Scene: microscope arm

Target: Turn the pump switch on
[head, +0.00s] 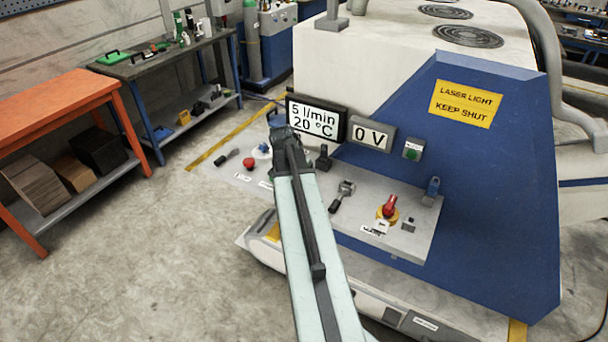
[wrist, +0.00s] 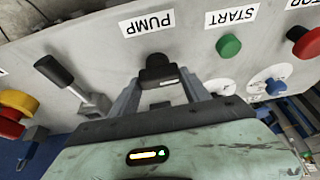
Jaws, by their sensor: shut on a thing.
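The pump switch (wrist: 157,68) is a black switch on the pale panel, under the PUMP label (wrist: 147,22), which appears upside down in the wrist view. My gripper (wrist: 161,84) is shut on the switch, with one grey finger on each side of it. The gripper body hides the lower part of the wrist view. In the head view my arm covers the middle of the control panel (head: 418,240), and the gripper and the switch cannot be made out behind it.
In the wrist view, a green START button (wrist: 229,46) and a red button (wrist: 305,42) lie right of the switch. A black-handled lever (wrist: 72,85) and a red-yellow knob (wrist: 14,112) lie left. The displays (head: 316,118) read 5 l/min, 20 °C and 0 V (head: 371,134).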

